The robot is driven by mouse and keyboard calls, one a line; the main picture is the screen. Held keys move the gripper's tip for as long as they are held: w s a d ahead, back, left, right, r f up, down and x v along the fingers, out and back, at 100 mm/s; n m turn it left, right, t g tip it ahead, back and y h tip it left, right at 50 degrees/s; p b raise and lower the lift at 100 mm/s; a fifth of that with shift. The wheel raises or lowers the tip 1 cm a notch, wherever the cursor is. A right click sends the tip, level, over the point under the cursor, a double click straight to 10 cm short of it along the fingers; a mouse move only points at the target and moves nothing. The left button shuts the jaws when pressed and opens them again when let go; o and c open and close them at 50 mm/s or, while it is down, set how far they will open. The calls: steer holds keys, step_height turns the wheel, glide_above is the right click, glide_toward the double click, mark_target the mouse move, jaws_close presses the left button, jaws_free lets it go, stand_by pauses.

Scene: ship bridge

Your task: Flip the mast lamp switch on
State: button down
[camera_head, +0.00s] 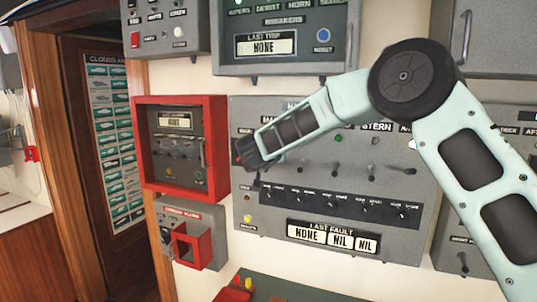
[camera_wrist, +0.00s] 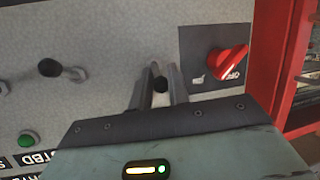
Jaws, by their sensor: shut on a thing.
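The grey lamp panel (camera_head: 290,225) carries a row of small toggle levers with round lamps above them. My gripper reaches the left end of this row, where my wrist hides the fingers and the end lever in the head view. In the wrist view my gripper (camera_wrist: 163,80) is shut on a black-tipped lever (camera_wrist: 160,85), the one nearest the red rotary knob (camera_wrist: 228,63). I take it as the mast lamp switch; its label and lamp are hidden. I cannot tell whether it is up or down.
A neighbouring lever (camera_wrist: 50,68) and a green lamp (camera_wrist: 25,138) sit left of my gripper in the wrist view. A red-framed box (camera_head: 180,105) projects close to the panel's left. A smaller box with a red guard (camera_head: 193,245) is below it.

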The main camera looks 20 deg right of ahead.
steer(key=c, duration=1.4)
jaws_free()
steer(key=shift+o, duration=0.2)
steer(key=b+v, duration=0.7)
steer(key=v, duration=1)
steer(key=shift+s, duration=0.2)
steer(key=shift+a, duration=0.1)
